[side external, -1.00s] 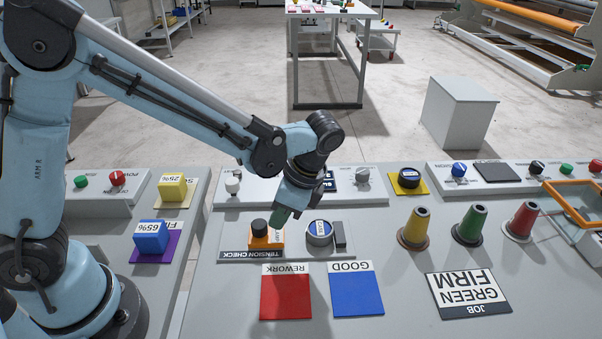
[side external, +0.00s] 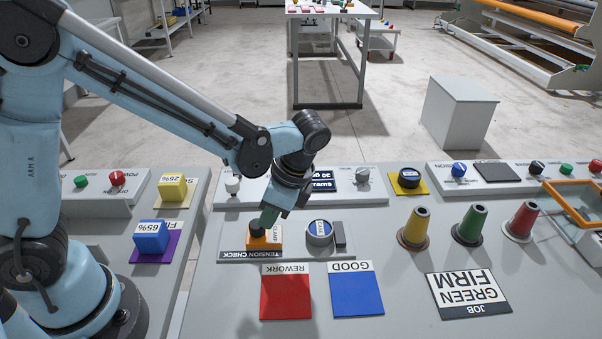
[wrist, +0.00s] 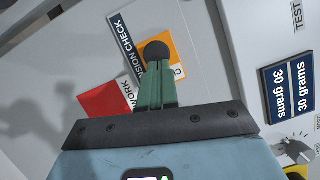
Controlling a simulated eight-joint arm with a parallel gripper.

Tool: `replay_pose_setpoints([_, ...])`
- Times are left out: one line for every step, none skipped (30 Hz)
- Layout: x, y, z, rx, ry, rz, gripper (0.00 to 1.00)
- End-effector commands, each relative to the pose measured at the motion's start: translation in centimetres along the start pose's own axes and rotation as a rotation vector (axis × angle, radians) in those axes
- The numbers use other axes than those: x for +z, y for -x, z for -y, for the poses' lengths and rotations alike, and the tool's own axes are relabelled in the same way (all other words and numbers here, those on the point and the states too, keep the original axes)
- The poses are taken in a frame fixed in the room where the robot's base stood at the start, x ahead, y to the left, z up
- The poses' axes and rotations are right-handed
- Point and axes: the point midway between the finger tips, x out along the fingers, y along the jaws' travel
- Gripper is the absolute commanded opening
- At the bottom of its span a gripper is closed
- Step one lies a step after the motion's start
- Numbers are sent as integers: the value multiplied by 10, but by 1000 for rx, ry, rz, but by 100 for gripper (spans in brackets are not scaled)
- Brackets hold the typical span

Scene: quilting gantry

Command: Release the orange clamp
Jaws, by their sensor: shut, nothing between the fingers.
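The orange clamp (side external: 271,240) is a small orange block with a black knob (side external: 257,228) on top, on the tension check plate (side external: 225,254). My gripper (side external: 266,219) has green fingers and is shut and empty. Its tips are right at the black knob, from above and a little to the right. In the wrist view the shut green fingers (wrist: 156,92) end at the black knob (wrist: 157,50), with part of the orange block (wrist: 181,52) showing behind. I cannot tell whether the tips touch the knob.
A round gauge (side external: 319,232) stands just right of the clamp. A red rework pad (side external: 285,294) and a blue good pad (side external: 356,292) lie in front. A display reading 30 grams (side external: 323,180) is behind. Yellow (side external: 413,228), green and red cones stand to the right.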

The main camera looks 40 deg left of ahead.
Motion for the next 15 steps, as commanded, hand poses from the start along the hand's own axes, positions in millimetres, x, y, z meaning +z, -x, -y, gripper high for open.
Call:
replay_pose_setpoints([0, -1, 0, 1, 6, 9, 0])
replay_pose_setpoints([-2, 0, 0, 1, 4, 8, 0])
replay_pose_setpoints([-7, 2, 0, 0, 3, 6, 0])
replay_pose_setpoints([-11, 4, 0, 0, 2, 5, 0])
replay_pose_setpoints([-16, 6, 0, -1, 2, 4, 0])
replay_pose_setpoints([-23, 9, 0, -1, 0, 2, 0])
replay_pose_setpoints([-29, 11, 0, -2, -2, 0, 0])
replay_pose_setpoints([-36, 14, 0, -2, -3, -1, 0])
replay_pose_setpoints([-39, 20, 0, -2, -1, -2, 0])
replay_pose_setpoints([-37, 26, 0, -1, -1, -2, 0])
replay_pose_setpoints([-37, 31, 0, -1, -1, -3, 0])
replay_pose_setpoints([-37, 39, 0, -1, -1, -3, 0])
replay_pose_setpoints([-37, 44, 0, -1, -2, -3, 0])
replay_pose_setpoints([-37, 50, 0, -1, -2, -3, 0])
replay_pose_setpoints([-37, 57, 0, -1, -2, -3, 0])
